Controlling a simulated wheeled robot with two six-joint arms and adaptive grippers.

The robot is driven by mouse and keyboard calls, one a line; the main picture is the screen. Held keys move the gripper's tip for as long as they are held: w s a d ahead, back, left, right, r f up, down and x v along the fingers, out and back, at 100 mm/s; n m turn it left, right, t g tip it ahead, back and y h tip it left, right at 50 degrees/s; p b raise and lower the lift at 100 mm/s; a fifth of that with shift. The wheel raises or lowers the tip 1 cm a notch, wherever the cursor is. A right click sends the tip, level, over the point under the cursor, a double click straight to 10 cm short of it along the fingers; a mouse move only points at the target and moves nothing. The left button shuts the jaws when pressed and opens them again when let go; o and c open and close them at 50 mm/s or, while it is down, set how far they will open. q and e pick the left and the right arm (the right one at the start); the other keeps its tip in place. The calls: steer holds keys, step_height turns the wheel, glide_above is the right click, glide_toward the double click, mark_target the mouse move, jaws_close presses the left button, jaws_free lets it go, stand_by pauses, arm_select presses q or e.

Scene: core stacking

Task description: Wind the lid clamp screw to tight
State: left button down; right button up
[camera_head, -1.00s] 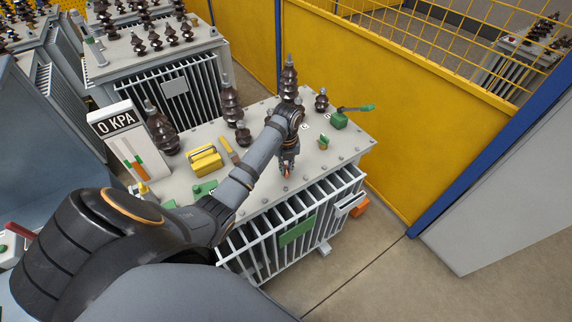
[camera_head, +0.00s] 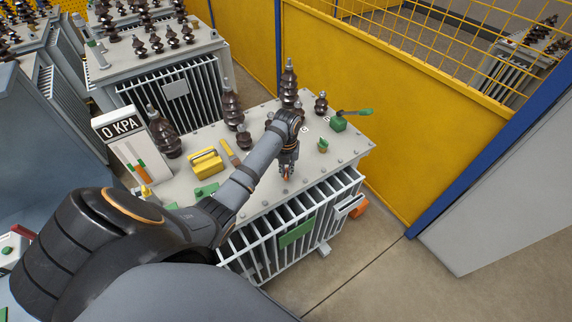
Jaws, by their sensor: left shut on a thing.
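My left gripper (camera_head: 287,173) points down at the front edge of the grey transformer lid (camera_head: 321,157). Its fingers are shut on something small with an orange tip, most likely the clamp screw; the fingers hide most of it. I cannot tell from this view how far the screw is wound. Other bolts run along the lid's edge. My right gripper is not in view.
Tall brown bushings (camera_head: 232,105) stand at the lid's back. A yellow part (camera_head: 206,161), a green valve with a lever (camera_head: 339,124) and a gauge reading 0 KPA (camera_head: 121,127) are around the arm. A yellow barrier (camera_head: 385,110) stands behind.

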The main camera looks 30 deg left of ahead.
mark_target(286, 172)
arm_select(q)
steer(key=shift+r+m+p, duration=0.2)
steer(key=shift+m+p, duration=0.5)
steer(key=shift+m, duration=0.1)
steer(key=shift+f+m, duration=0.15)
steer(key=shift+m, duration=0.35)
steer(key=c, duration=1.3)
jaws_free()
step_height(286, 172, up, 8)
steer(key=shift+f, duration=0.25)
steer(key=shift+c, duration=0.7)
